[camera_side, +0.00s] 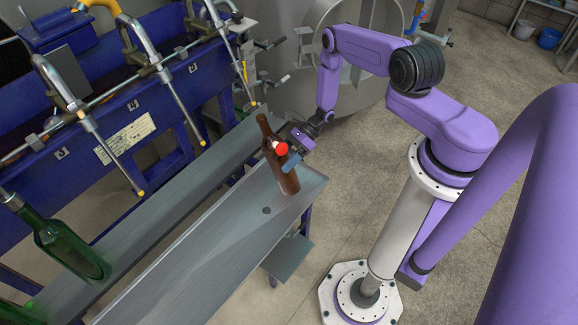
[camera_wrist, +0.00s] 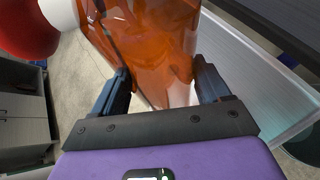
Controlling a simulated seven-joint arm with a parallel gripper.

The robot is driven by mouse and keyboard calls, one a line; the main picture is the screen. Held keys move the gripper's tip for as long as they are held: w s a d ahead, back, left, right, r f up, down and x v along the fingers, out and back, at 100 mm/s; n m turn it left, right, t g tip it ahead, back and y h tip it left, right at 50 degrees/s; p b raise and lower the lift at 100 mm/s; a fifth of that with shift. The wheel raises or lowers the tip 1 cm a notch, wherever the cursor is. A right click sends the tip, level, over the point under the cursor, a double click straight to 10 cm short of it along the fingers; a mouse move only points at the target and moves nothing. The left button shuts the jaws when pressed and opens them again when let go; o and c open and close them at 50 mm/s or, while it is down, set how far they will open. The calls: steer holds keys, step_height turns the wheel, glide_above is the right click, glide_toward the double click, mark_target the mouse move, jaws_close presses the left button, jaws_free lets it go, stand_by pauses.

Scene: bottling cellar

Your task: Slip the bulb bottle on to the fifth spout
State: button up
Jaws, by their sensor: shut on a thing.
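My gripper (camera_side: 292,158) is shut on a brown glass bottle (camera_side: 287,183), which I take to be the bulb bottle. In the wrist view the amber glass (camera_wrist: 150,45) fills the space between the two fingers (camera_wrist: 162,85). A red rounded piece (camera_side: 281,149) with a white collar sits at the bottle's side; it also shows in the wrist view (camera_wrist: 25,25). The bottle's neck points up; its base is over the bench's right end, contact unclear. Yellow-tipped metal spouts include a near one (camera_side: 130,175), a middle one (camera_side: 192,122) and a far one (camera_side: 243,80), which is closest to the bottle.
A green bottle (camera_side: 70,245) stands at the lower left, with more green glass at the corner. The grey metal bench (camera_side: 215,235) is clear between there and my bottle. The blue filler frame (camera_side: 125,120) stands behind it. A steel tank (camera_side: 360,65) is at the back.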

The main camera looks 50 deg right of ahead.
steer(key=shift+w+d+f, duration=0.15)
steer(key=shift+w+d, duration=0.2)
steer(key=shift+w, duration=0.15)
steer(key=shift+w+m, duration=0.1)
steer(key=shift+m, duration=0.2)
steer(key=shift+w+r, duration=0.25)
steer(key=shift+r, duration=0.4)
steer(key=shift+w+r, duration=2.05)
steer(key=shift+r, duration=2.35)
steer(key=shift+w+r, duration=2.05)
steer(key=shift+r, duration=2.35)
steer(key=w+f+n+t, duration=0.1)
steer(key=w+f+t, duration=0.1)
steer(key=w+f, duration=0.2)
steer(key=shift+w+n, duration=0.4)
steer(key=shift+w, duration=0.4)
